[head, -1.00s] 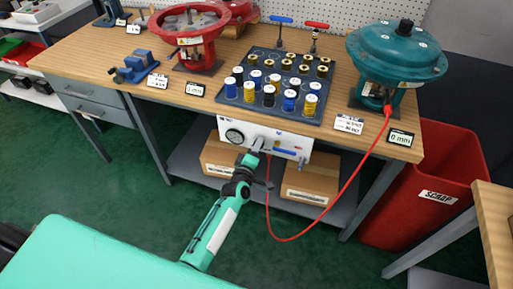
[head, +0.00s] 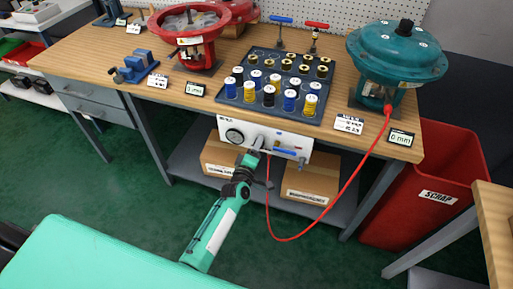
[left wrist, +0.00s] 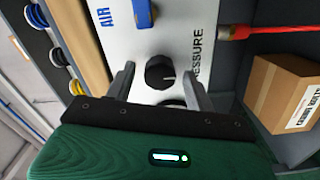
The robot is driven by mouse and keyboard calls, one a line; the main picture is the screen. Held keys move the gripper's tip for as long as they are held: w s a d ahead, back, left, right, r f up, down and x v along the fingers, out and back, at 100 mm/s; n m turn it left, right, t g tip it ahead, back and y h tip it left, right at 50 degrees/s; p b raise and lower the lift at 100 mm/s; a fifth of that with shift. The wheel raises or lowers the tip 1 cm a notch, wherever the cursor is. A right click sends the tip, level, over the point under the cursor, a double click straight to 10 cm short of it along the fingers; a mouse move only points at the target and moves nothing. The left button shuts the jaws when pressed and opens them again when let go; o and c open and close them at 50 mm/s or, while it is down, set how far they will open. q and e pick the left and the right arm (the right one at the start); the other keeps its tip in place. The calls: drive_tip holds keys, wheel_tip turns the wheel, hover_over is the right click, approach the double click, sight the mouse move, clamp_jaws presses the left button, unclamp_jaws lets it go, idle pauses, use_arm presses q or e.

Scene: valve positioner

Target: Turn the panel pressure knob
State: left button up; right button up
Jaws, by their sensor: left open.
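The white air panel (head: 290,137) hangs under the front edge of the workbench, with a round gauge (head: 235,136) at its left and a blue lever (head: 285,151) to the right. My left gripper (head: 252,155) is at the panel's face and largely hides the knob in the head view. In the left wrist view the black pressure knob (left wrist: 160,72) lies between the two open grey fingers, one on each side. A gap shows on both sides, so the fingers appear not to touch it. My right gripper is not in view.
A red hose (head: 346,190) loops from the panel to the teal actuator (head: 397,55). Cardboard boxes (head: 308,186) sit on the shelf below. A dark tray (head: 310,112) of coloured spools is on the bench above. A red scrap bin (head: 425,185) stands right.

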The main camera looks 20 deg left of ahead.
use_arm(q)
drive_tip(key=s, duration=1.3)
drive_tip(key=shift+s+a, duration=0.25)
drive_tip(key=shift+s, duration=0.1)
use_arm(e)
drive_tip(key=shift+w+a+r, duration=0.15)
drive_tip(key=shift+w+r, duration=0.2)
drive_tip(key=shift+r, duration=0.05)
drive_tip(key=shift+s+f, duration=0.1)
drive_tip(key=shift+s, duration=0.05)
